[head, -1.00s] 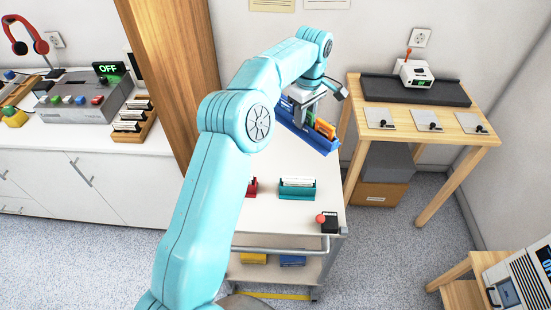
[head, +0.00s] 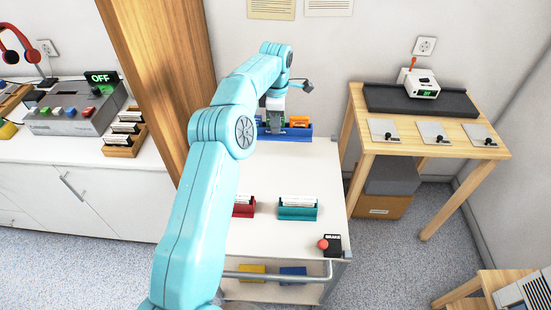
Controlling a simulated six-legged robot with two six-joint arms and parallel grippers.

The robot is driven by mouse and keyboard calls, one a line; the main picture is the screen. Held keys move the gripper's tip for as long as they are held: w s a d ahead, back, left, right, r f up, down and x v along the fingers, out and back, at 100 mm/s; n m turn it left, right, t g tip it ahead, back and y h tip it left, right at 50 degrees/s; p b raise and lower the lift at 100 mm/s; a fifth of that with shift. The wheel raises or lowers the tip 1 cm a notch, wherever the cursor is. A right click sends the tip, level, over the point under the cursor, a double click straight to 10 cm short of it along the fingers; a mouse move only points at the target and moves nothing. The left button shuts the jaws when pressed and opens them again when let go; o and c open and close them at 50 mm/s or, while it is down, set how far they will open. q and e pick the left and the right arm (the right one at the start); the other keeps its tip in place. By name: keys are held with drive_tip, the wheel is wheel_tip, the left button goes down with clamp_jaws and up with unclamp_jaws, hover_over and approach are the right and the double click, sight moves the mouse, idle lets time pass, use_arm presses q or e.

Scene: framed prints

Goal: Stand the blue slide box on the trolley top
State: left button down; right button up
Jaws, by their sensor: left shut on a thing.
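My right gripper is out of view.
A red box (head: 244,207) and a teal box (head: 298,209) with white slides stand nearer on the trolley top. A brake button (head: 331,245) is at its front right corner. The middle of the top is clear. A wooden table (head: 456,139) stands to the right.

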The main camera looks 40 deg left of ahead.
use_arm(q)
wheel_tip(320, 180, down, 12)
drive_tip(key=shift+r, duration=0.2)
drive_tip(key=shift+f, duration=0.25)
drive_tip(key=c, duration=0.8)
unclamp_jaws()
wheel_tip(320, 180, up, 12)
drive_tip(key=shift+r, duration=0.25)
